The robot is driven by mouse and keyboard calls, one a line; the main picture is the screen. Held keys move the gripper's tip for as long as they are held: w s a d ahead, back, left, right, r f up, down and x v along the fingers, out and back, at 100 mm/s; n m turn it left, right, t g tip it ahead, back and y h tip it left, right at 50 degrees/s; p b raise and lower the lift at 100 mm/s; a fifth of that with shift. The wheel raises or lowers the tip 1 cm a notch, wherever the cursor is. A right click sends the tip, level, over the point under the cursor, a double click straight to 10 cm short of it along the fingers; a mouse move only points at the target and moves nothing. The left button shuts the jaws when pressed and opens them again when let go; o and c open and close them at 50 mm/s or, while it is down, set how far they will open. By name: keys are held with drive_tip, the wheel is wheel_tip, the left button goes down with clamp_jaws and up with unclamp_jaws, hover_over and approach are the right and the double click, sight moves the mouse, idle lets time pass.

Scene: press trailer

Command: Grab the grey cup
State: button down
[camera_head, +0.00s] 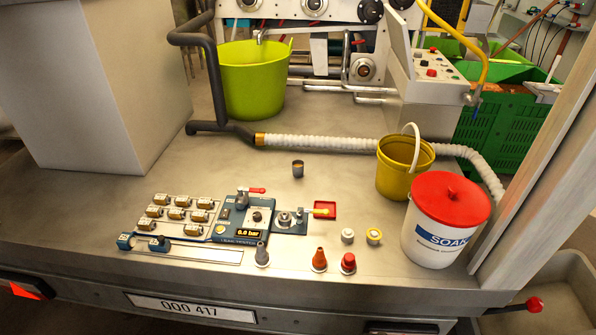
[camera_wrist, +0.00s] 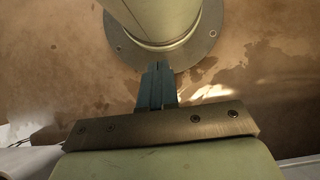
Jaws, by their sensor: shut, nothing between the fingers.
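A small dark grey cup (camera_head: 298,169) stands upright on the trailer bed in the head view, behind the test panel and in front of the white ribbed hose. Its inside looks brownish yellow. The cup does not show in the wrist view. My gripper (camera_wrist: 157,68) shows only in the wrist view, with its blue fingers together and nothing between them. It is away from the cup; the distance cannot be told.
The test panel (camera_head: 257,215) lies left of and in front of the cup. A yellow bucket (camera_head: 404,175) and a white bucket with red lid (camera_head: 445,225) stand right. The ribbed hose (camera_head: 330,145) runs behind. Small nozzles (camera_head: 319,261) stand in front. Bed around the cup is clear.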

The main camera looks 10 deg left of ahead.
drive_tip(key=shift+c, duration=1.9)
unclamp_jaws()
